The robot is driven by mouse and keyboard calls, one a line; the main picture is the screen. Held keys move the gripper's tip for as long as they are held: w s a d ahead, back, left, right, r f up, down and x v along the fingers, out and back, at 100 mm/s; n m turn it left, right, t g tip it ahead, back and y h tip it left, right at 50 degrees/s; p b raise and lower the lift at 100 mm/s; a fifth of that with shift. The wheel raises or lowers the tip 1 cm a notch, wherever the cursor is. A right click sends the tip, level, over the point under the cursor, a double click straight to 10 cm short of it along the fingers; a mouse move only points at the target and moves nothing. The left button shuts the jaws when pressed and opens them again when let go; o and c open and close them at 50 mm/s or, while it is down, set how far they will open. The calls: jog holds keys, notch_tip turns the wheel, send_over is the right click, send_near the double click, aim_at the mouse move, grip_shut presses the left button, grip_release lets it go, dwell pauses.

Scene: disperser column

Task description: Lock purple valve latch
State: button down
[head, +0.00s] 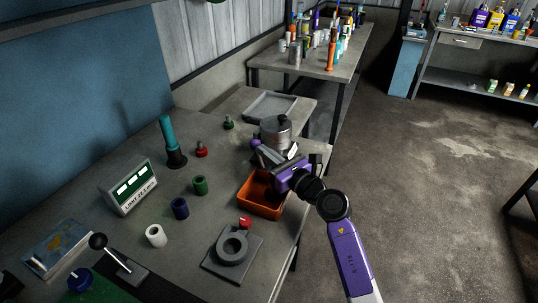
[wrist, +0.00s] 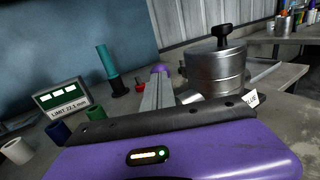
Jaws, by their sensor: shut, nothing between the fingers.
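A purple rounded knob (head: 255,143), apparently the valve latch, sits at the left side of a grey metal pot (head: 276,131) with a black lid handle. In the wrist view the knob (wrist: 159,69) shows just past my fingertips, left of the pot (wrist: 215,72). My gripper (head: 259,152) is shut and empty, its grey fingers (wrist: 157,88) pointing at the knob. I cannot tell whether the fingertips touch it. The fingers hide the knob's lower part and its mount, so the latch's position is unclear.
An orange bin (head: 260,208) lies below my wrist. A red knob (head: 201,150), a green knob (head: 228,123) and a teal-handled tool (head: 170,140) stand to the left. A display box (head: 130,187) and several cylinders share the bench. A flat tray (head: 271,107) lies behind the pot.

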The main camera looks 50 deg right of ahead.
jog(key=shift+r, duration=0.1)
jog(key=p, duration=0.2)
jog(key=w+p, duration=0.1)
jog(key=p, duration=0.2)
jog(key=shift+w+a+g, duration=0.2)
jog(key=shift+a+g, duration=0.1)
jog(key=shift+g, duration=0.1)
jog(key=shift+s+n+p, duration=0.1)
jog(key=shift+n+p, duration=0.2)
jog(key=shift+p, duration=0.05)
